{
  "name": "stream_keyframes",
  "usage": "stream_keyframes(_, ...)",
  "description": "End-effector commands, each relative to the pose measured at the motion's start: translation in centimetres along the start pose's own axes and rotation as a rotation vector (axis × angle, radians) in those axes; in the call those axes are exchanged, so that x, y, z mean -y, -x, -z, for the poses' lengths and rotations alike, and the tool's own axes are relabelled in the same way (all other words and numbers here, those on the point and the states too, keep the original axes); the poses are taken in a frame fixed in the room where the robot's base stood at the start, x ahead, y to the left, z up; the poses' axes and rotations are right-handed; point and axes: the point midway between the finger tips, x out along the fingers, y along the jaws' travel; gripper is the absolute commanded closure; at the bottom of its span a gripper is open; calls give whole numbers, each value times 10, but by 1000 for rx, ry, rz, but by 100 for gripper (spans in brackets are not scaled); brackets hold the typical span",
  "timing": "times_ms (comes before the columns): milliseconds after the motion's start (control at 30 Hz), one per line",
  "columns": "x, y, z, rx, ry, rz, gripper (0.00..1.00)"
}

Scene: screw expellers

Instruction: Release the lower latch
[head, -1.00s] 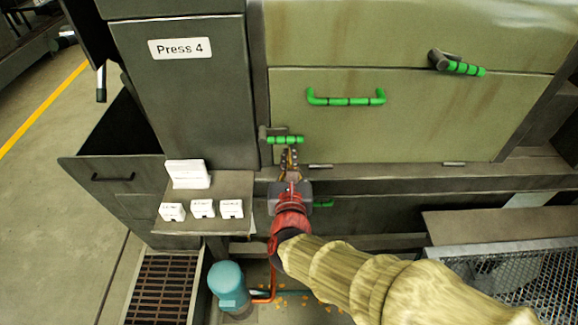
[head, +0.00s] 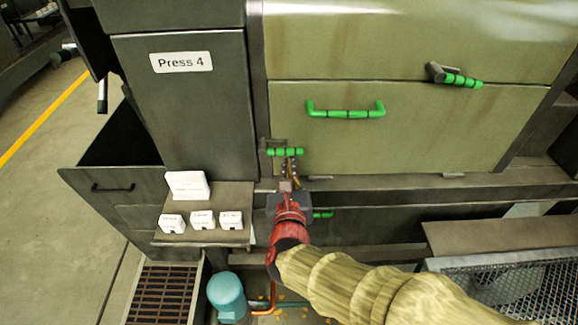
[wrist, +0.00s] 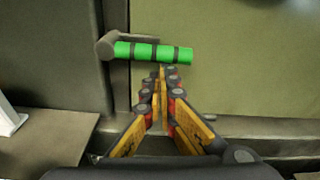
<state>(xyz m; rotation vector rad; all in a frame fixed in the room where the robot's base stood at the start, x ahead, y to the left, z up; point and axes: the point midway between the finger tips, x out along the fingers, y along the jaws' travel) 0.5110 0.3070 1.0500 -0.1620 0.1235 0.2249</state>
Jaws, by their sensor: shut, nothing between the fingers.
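The lower latch (head: 285,152) is a short green bar with dark bands on a grey pivot, at the lower left corner of the olive panel. It lies nearly level, and in the wrist view the latch (wrist: 153,53) extends right from its grey pivot. My gripper (head: 291,162) is shut and empty, just below the bar. In the wrist view my gripper (wrist: 161,76) has its fingertips together under the bar's middle and right part. I cannot tell whether they touch it.
An upper green latch (head: 457,78) is at the panel's upper right. A green U-shaped handle (head: 345,112) is on the panel. White blocks (head: 202,220) stand on a shelf (head: 205,240) to the left. A mesh guard (head: 510,285) is at the lower right.

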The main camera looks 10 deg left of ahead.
Motion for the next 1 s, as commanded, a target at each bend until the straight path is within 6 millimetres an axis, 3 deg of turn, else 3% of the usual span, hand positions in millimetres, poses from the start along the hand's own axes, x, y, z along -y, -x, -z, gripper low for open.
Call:
stream_keyframes(533, 5, 2, -13, 2, 229, 32, 100)
stream_keyframes(1000, 10, 6, -43, 3, 661, 94, 100)
